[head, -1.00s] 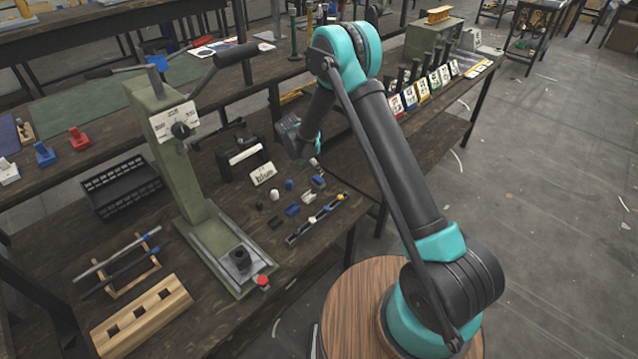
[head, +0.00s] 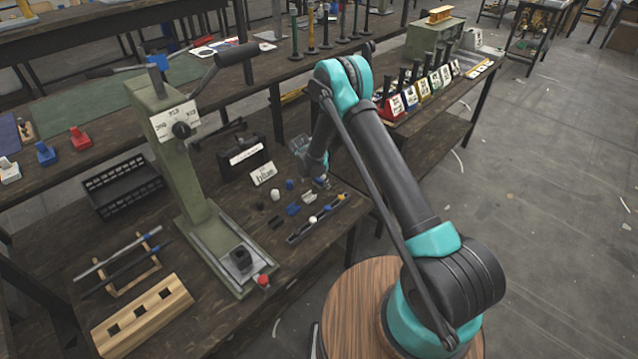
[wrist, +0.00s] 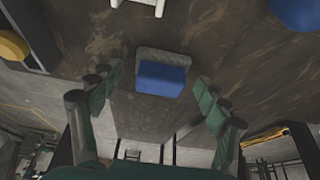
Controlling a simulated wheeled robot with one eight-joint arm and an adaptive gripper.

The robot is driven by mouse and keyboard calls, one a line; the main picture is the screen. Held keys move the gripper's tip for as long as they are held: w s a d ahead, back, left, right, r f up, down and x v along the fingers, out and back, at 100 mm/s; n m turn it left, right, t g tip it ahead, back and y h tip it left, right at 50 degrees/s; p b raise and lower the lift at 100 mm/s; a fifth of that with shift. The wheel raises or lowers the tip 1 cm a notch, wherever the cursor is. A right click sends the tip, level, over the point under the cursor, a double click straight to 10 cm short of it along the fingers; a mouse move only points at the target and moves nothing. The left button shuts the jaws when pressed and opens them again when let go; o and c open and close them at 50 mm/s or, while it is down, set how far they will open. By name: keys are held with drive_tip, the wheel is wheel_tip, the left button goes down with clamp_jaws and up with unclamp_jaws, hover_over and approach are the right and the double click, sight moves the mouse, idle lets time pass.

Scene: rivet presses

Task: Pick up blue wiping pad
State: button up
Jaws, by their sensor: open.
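The blue wiping pad (wrist: 163,80) has a grey backing and lies on the dark bench top. In the wrist view it sits upper centre, between the two green-and-grey fingers of my gripper (wrist: 158,74). The fingers are spread wide, with a gap on each side of the pad and nothing held. In the head view my gripper (head: 319,178) is low over the bench's right part, and it partly covers the pad (head: 322,184).
A white piece (wrist: 140,4) and a round blue piece (wrist: 297,10) lie beyond the pad. A dark rail with coloured parts (head: 318,218) lies in front. The green press (head: 180,150) stands left, a "blue" sign (head: 263,173) behind the small parts.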

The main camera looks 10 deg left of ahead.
sight(319, 178)
drive_tip(key=c, duration=1.2)
drive_tip(key=shift+r, duration=0.1)
drive_tip(key=shift+c, duration=0.2)
wheel_tip(319, 178, up, 20)
